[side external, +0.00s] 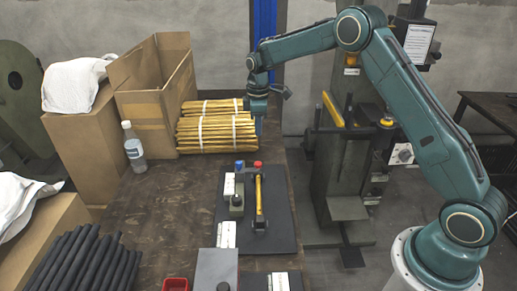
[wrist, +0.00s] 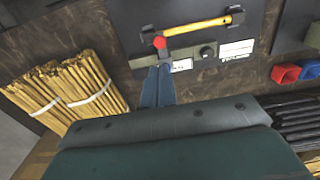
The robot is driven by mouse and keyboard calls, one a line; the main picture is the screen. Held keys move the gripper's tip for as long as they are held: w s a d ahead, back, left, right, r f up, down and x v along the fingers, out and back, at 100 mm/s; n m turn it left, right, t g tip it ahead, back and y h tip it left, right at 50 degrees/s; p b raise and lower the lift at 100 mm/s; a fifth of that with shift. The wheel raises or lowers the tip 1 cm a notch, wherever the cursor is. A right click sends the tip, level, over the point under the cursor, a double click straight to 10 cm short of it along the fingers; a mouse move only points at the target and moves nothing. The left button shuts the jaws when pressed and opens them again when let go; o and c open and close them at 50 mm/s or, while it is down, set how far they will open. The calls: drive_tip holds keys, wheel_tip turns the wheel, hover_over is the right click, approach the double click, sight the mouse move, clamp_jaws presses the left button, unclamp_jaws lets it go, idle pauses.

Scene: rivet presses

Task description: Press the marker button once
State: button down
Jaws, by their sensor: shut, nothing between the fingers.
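A red button (side external: 258,166) and a blue button (side external: 239,165) stand side by side at the far end of a dark mat (side external: 280,215) on the table. I cannot tell which one is the marker button. My gripper (side external: 258,132) is shut and empty, pointing down above the table beyond the buttons. In the wrist view, the fingertips of my gripper (wrist: 157,69) are just below the red button (wrist: 160,42) in the picture. The blue button is not distinguishable there; the blue-grey fingers likely cover it. A white label (wrist: 182,65) lies beside the fingertips.
A green box with a dark knob (side external: 237,205) and a yellow-handled tool (side external: 258,205) lie on the mat. Bundled yellow sticks (side external: 215,130), a bottle (side external: 133,147) and an open carton (side external: 150,85) stand behind. Black rods (side external: 85,262) and a red bin (side external: 176,284) are nearer.

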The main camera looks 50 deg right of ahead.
sight(259, 163)
wheel_tip(259, 163, down, 11)
drive_tip(key=shift+f, duration=0.15)
idle(0.4)
drive_tip(key=shift+f, duration=0.1)
drive_tip(key=shift+s+f, duration=0.15)
drive_tip(key=shift+f, duration=1.15)
drive_tip(key=shift+r, duration=0.1)
wheel_tip(259, 163, up, 15)
drive_tip(key=shift+w, duration=0.35)
drive_tip(key=shift+r, duration=0.1)
idle(0.4)
